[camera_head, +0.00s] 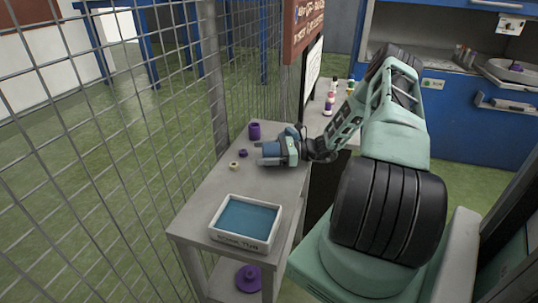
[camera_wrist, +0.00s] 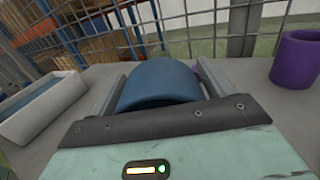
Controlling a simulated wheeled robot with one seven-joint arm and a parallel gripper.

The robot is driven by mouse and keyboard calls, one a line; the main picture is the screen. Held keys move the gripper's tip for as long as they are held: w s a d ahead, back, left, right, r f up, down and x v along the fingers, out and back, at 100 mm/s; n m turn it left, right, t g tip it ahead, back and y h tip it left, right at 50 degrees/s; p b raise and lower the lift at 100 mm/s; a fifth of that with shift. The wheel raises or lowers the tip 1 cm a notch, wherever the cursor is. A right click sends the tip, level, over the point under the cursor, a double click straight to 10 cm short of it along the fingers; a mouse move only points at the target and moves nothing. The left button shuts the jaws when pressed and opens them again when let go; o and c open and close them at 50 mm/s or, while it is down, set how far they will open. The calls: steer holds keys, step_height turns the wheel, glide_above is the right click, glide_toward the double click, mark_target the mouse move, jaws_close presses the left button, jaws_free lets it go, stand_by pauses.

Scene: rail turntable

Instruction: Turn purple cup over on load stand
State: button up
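The purple cup (camera_head: 254,131) stands upright on the far end of the grey stand (camera_head: 205,200), apart from my gripper. It looks mouth up. It also shows at the right of the wrist view (camera_wrist: 296,62), cut by the picture edge. My gripper (camera_head: 268,153) is low over the stand, nearer than the cup, pointing left. In the wrist view, its fingers (camera_wrist: 160,88) lie along both sides of a rounded blue piece (camera_wrist: 160,82) and appear shut on it. Its far end is hidden. Whether it touches the stand I cannot tell.
A white tray with a blue inside (camera_head: 232,238) sits at the near end. A small purple ring (camera_head: 243,153) and a yellowish nut (camera_head: 233,166) lie left of my gripper. A wire fence (camera_head: 100,150) runs along the left. A purple disc-shaped part (camera_head: 249,278) is below.

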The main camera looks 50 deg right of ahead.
steer(key=c, duration=0.7)
steer(key=shift+r, duration=0.15)
